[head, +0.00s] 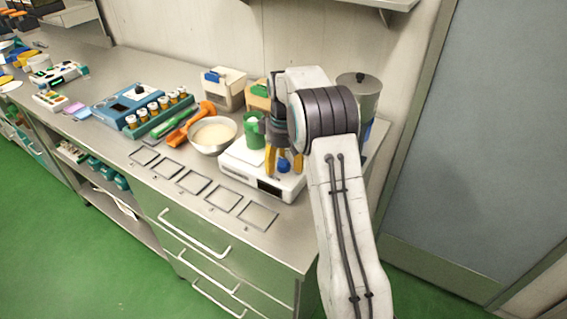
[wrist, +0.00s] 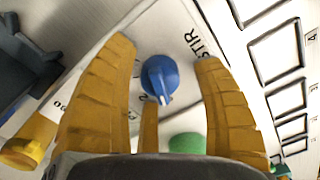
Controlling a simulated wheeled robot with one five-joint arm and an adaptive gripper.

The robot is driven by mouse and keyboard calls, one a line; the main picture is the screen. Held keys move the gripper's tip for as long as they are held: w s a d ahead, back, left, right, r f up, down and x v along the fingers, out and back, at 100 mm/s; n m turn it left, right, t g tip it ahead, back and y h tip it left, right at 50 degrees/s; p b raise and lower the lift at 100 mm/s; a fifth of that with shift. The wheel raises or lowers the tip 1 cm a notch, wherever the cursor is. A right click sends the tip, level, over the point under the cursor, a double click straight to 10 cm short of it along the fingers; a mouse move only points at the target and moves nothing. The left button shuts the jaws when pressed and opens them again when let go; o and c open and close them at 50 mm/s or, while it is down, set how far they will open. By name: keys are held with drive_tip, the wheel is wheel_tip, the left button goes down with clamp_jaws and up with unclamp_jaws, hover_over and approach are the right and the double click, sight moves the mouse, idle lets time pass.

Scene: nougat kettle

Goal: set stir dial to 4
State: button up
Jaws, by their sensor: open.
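The stir dial is a blue knob (wrist: 160,76) with a white pointer mark, on the top of a white appliance (head: 233,168). The word STIR (wrist: 200,42) is printed beside it in the wrist view. The mark faces the bottom of that view; I cannot read which number it meets. The blue knob also shows in the head view (head: 284,167). My gripper (wrist: 165,60) is open, its yellow fingers pointing down around the knob with gaps on both sides. My arm hides part of the appliance in the head view.
A green container (head: 255,131) stands on the appliance, left of my gripper. A bowl of pale contents (head: 213,135) is further left. Several flat square frames (head: 225,198) lie along the counter's front edge. A metal canister (head: 360,92) stands behind my arm.

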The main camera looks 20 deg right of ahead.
clamp_jaws()
idle(0.6)
drive_tip(key=shift+m, duration=0.3)
drive_tip(key=m+p, duration=0.1)
drive_tip(key=m, duration=0.2)
drive_tip(key=shift+m, duration=0.3)
drive_tip(key=c, duration=1.2)
unclamp_jaws()
drive_tip(key=m+p, duration=0.1)
drive_tip(key=m, duration=0.3)
drive_tip(key=shift+s+f+m, duration=0.1)
drive_tip(key=shift+m, duration=0.2)
drive_tip(key=m, duration=0.4)
drive_tip(key=shift+m+p, duration=0.4)
drive_tip(key=shift+m, duration=2)
drive_tip(key=shift+f, duration=0.1)
